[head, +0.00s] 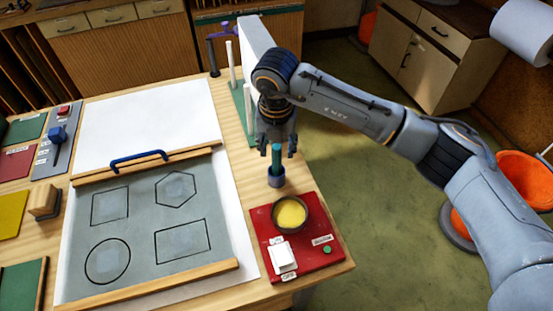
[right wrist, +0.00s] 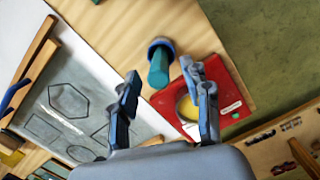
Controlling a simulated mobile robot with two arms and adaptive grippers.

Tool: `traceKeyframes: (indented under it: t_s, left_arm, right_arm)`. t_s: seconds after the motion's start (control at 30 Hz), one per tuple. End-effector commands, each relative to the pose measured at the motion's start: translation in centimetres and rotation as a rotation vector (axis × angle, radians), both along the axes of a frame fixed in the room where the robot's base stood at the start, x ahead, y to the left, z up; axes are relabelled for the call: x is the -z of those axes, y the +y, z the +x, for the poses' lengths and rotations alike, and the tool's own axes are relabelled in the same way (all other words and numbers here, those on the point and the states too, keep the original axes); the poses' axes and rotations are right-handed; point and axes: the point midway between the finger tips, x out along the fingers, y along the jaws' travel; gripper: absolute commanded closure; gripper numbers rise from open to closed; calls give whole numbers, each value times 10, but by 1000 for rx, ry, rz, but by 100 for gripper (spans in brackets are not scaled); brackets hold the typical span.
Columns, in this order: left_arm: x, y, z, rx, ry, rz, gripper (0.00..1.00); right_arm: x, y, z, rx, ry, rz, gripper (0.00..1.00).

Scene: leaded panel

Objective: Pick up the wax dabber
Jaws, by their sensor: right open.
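The wax dabber (head: 277,157) appears to be the teal-green handle standing upright in a small blue cup (head: 277,179) near the table's right edge. My right gripper (head: 278,148) is open and points down over it, with a finger to each side of the handle's top in the head view. In the right wrist view the dabber (right wrist: 158,70) shows between the two fingertips (right wrist: 160,76), with clear gaps on both sides. The gripper holds nothing. The dabber's lower end is hidden in the cup. My left gripper is out of view.
A red mat (head: 333,252) with a bowl of yellow wax (head: 290,213) and a white switch block (head: 283,257) lies in front of the cup. A grey panel with drawn shapes (head: 139,228) lies left. White posts (head: 231,65) and a white upright board (head: 256,38) stand behind.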

Motion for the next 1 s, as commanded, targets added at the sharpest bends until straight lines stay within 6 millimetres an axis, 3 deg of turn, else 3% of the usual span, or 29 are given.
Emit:
traceKeyframes:
  t_s: [0.17, 0.33, 0.57, 0.8, 1.0]
  left_arm:
    - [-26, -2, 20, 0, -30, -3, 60]
    - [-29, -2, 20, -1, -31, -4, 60]
    - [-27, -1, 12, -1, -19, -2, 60]
    - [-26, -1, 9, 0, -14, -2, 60]
    - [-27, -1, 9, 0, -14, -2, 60]
  right_arm:
    - [22, 0, 7, 1, 6, -3, 52]
    - [42, 0, 9, -1, 2, -1, 52]
    - [45, 0, 10, -2, 2, -1, 52]
    - [45, 0, 10, -1, 1, 0, 97]
    - [45, 0, 10, -1, 1, 0, 100]
